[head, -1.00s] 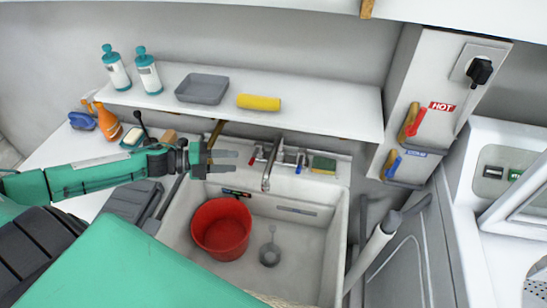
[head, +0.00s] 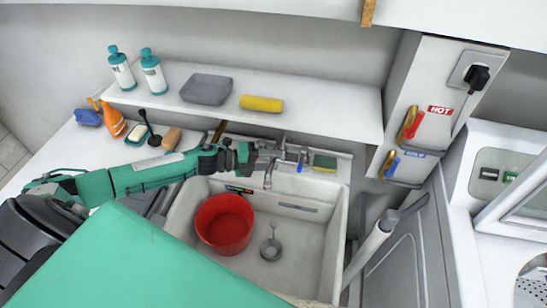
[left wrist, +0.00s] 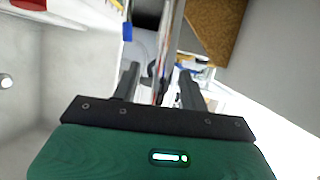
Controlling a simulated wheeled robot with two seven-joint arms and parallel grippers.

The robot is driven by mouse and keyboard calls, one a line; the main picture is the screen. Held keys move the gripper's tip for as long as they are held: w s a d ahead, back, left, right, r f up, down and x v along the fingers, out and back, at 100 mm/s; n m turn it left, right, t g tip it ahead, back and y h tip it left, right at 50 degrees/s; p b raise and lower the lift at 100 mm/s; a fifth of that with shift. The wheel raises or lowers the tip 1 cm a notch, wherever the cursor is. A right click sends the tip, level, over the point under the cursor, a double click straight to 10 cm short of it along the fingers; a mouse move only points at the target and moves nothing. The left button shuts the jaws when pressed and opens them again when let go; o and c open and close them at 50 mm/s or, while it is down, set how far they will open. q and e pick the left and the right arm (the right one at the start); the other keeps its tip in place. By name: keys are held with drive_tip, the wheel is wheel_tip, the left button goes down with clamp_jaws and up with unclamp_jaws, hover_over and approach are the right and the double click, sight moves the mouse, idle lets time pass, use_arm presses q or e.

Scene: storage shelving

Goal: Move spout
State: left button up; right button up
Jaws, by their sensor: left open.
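The silver spout (head: 268,178) hangs over the back of the sink from the tap between a red handle side and a blue handle (head: 301,158). My left gripper (head: 253,153) is just left of the tap, over the back rim of the sink, and partly covers the red handle side. In the left wrist view its two fingers (left wrist: 158,85) are apart, with grey metal visible between and beyond them. I cannot tell whether that metal is the spout, or whether anything touches the fingers. My right gripper is not in view.
A white sink (head: 310,240) holds a red bucket (head: 224,224) and a drain plug (head: 270,248). A shelf (head: 330,118) overhangs the tap from behind. A green and yellow sponge (head: 324,163) lies right of the tap. Soap items stand at the left.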

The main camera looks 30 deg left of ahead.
use_arm(q)
drive_tip(key=shift+w+d+f, duration=0.1)
drive_tip(key=shift+w+d, duration=0.15)
drive_tip(key=shift+d, duration=0.1)
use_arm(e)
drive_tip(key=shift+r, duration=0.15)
